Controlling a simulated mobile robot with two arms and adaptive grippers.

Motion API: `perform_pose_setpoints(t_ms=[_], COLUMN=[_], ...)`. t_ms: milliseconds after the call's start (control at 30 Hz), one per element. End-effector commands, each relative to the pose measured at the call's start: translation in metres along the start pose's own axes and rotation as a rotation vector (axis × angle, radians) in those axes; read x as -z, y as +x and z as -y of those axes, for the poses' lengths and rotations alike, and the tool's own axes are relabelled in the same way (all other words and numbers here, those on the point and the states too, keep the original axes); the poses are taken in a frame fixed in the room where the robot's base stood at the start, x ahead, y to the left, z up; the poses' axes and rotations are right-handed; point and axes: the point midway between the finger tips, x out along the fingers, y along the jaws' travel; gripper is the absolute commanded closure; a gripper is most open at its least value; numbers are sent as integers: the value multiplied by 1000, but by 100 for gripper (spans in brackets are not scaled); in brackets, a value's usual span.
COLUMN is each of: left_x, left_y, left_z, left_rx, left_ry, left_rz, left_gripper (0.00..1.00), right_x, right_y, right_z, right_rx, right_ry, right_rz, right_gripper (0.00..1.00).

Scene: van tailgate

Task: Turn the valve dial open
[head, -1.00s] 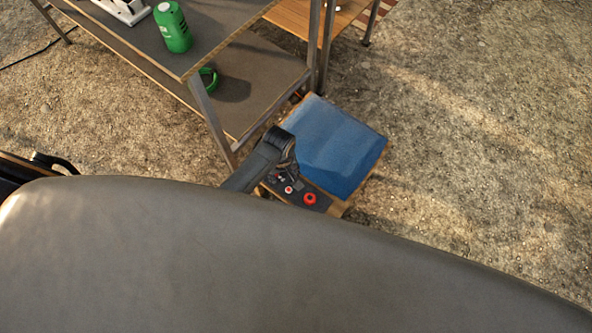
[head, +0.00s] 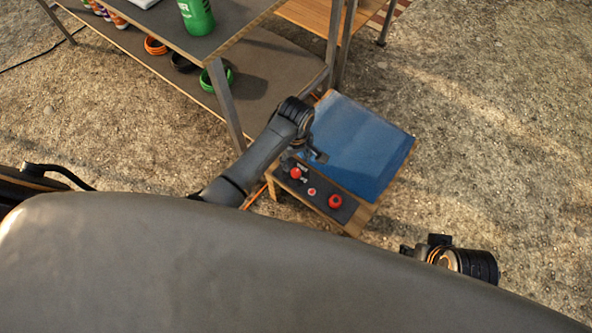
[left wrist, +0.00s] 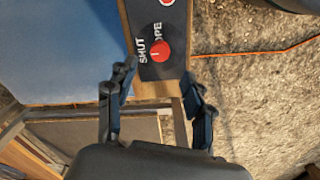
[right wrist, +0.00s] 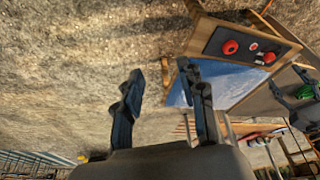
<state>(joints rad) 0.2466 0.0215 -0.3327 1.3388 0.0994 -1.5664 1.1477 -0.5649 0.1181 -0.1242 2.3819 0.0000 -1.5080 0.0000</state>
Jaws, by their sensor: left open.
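The valve dial (head: 296,173) is a round red knob on a dark panel, on the near edge of a blue-topped wooden stand. In the left wrist view the dial (left wrist: 160,50) sits between the words SHUT and OPE, with a pale mark on its SHUT side. My left gripper (left wrist: 158,96) is open, its fingers apart and empty, with the dial just beyond the gap. It also shows in the head view (head: 318,154), beside the panel. My right gripper (right wrist: 165,92) is open and empty, away from the panel. The dial (right wrist: 268,58) shows there too.
The same panel has a small button (head: 312,191) and another red knob (head: 335,201). A metal-framed workbench (head: 235,35) with a green bottle (head: 196,14) and rings on its lower shelf stands at upper left. Gravel ground right of the stand is clear.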

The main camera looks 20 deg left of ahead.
Motion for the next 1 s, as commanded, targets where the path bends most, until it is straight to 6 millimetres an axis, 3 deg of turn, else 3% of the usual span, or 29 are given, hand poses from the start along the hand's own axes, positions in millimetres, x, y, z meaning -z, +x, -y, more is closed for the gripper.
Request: perform_pose_setpoints(t_ms=[133,267,400,833,1000], left_x=[0,1,1,0,0], left_y=[24,50,64,71,71], left_z=[1,1,0,0,0], left_rx=[2,1,0,-1,-1], left_ry=[0,0,0,0,-1], left_rz=[0,0,-1,-1,-1], left_gripper=[48,48,48,48,80], right_x=[-2,-6,12,25,25], right_y=[-22,-7,-2,-1,-1], right_z=[-1,0,2,3,3], right_rx=[-2,-2,2,4,4], right_ry=[1,1,-2,-4,-3], right_rz=[-14,-10,-95,-150,-150], right_gripper=[60,60,60,60,60])
